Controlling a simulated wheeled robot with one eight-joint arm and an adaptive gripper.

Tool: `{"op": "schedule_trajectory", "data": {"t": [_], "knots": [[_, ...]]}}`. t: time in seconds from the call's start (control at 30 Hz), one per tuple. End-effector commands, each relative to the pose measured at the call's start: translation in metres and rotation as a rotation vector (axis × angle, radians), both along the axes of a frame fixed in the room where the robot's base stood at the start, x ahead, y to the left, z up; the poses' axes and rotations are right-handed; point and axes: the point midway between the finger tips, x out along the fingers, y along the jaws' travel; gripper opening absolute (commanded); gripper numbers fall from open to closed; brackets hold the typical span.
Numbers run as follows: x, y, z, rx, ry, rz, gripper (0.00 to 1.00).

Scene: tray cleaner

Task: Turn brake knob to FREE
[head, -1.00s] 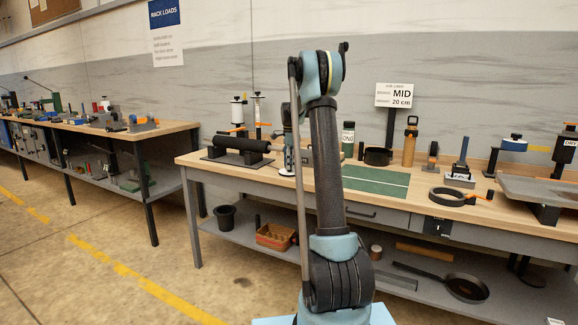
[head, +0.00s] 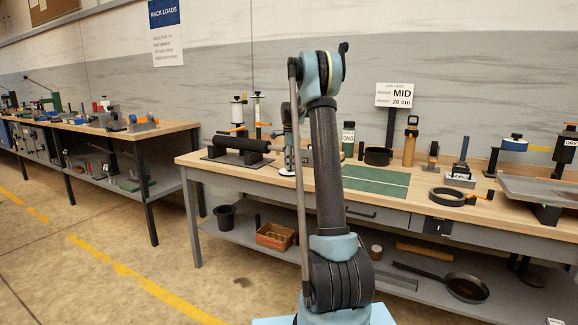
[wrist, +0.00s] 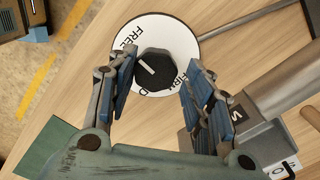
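The brake knob (wrist: 155,69) is black and faceted, with a short white pointer mark on its left half, slanting toward the upper left. It sits on a round white dial (wrist: 178,35) with FREE printed at the upper left and FIRM at the right, partly covered by a finger. My gripper (wrist: 160,62) is open, with one blue-padded finger on each side of the knob. Gaps show between the pads and the knob; contact is not visible. In the head view the dial's white base (head: 287,171) shows beside my arm, which hides much of the gripper.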

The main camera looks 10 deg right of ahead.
Motion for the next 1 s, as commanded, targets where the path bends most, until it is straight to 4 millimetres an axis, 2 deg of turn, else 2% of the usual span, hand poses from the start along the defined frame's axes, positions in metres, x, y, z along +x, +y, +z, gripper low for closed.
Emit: {"op": "schedule_trajectory", "data": {"t": [0.4,0.53,0.67,1.0], "knots": [[-0.003,0.001,0.0,0.001,0.006,0.003,0.58],[-0.003,0.001,0.005,0.001,0.006,0.003,0.58],[-0.002,0.001,0.022,0.001,0.006,0.003,0.58],[-0.001,0.001,0.086,0.001,0.006,0.003,0.58]]}}
